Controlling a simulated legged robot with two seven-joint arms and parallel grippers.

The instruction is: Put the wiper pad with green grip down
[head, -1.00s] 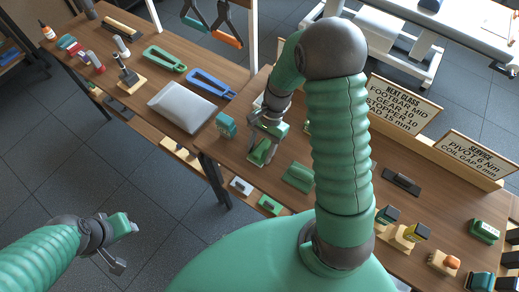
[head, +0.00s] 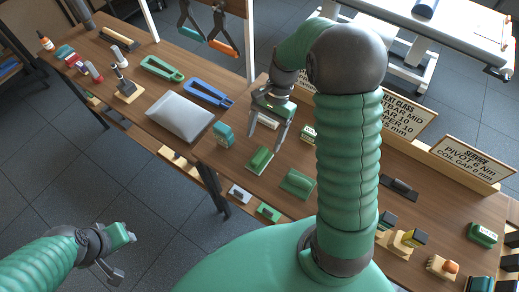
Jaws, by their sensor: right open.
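The wiper pad with green grip (head: 259,160) lies on the wooden table, near its front edge. My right gripper (head: 266,137) is open and empty, its two fingers spread just behind and above the pad, apart from it. A wider green block (head: 297,183) lies to the right of the pad, and a teal block (head: 223,134) stands to its left. My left gripper (head: 118,256) is open and empty, low over the floor at the left, away from the table.
A grey pouch (head: 180,117), a blue clamp-like tool (head: 208,93) and a green one (head: 162,68) lie on the left table part. A small labelled block (head: 308,133) is behind the pad. Signs (head: 471,160) stand along the back. My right arm hides part of the table.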

